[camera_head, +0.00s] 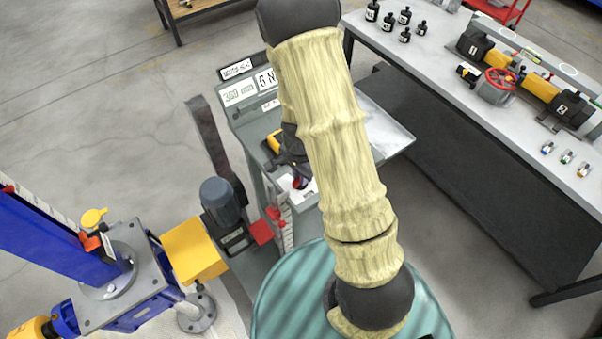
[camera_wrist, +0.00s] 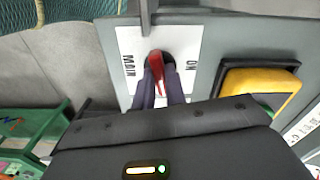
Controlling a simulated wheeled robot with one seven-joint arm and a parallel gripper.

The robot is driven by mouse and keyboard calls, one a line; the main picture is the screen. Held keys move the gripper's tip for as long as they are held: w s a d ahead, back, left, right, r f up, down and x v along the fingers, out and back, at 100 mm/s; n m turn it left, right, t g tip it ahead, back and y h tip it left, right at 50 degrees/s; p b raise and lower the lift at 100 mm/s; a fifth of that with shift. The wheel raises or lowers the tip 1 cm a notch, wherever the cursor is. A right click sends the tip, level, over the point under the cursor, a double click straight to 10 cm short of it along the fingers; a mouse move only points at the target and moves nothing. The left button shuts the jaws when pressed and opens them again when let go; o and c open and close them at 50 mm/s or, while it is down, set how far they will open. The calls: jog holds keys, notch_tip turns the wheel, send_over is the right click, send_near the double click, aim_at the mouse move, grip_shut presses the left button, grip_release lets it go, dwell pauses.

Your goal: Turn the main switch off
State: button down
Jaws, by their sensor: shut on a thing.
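The main switch is a red lever (camera_wrist: 157,66) on a white plate (camera_wrist: 128,45). The plate reads MAIN on the left and ON on the right in the wrist view. My gripper (camera_wrist: 158,84) is shut on the red lever, with one dark finger on each side of it. In the head view the red lever (camera_head: 299,182) shows small beside the dark end of my gripper (camera_head: 297,170). The lever's base is partly hidden by the fingers, and I cannot tell its exact angle.
A yellow-and-black item (camera_wrist: 262,82) sits right of the plate. The grey cabinet (camera_head: 236,112) carries signs. A blue screw jack (camera_head: 60,240) with a grey motor (camera_head: 220,203) stands left. A long workbench (camera_head: 440,75) with bottles and a red handwheel (camera_head: 500,80) is at right.

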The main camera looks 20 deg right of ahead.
jog(key=shift+w+r+m, duration=0.1)
jog(key=shift+w+m, duration=0.15)
jog(key=shift+m, duration=0.95)
jog(key=c, duration=1.5)
grip_release()
jog(key=shift+o, duration=0.3)
jog(key=shift+s, duration=0.15)
notch_tip(320, 180, up, 17)
jog(key=p, duration=0.1)
jog(key=shift+r, duration=0.15)
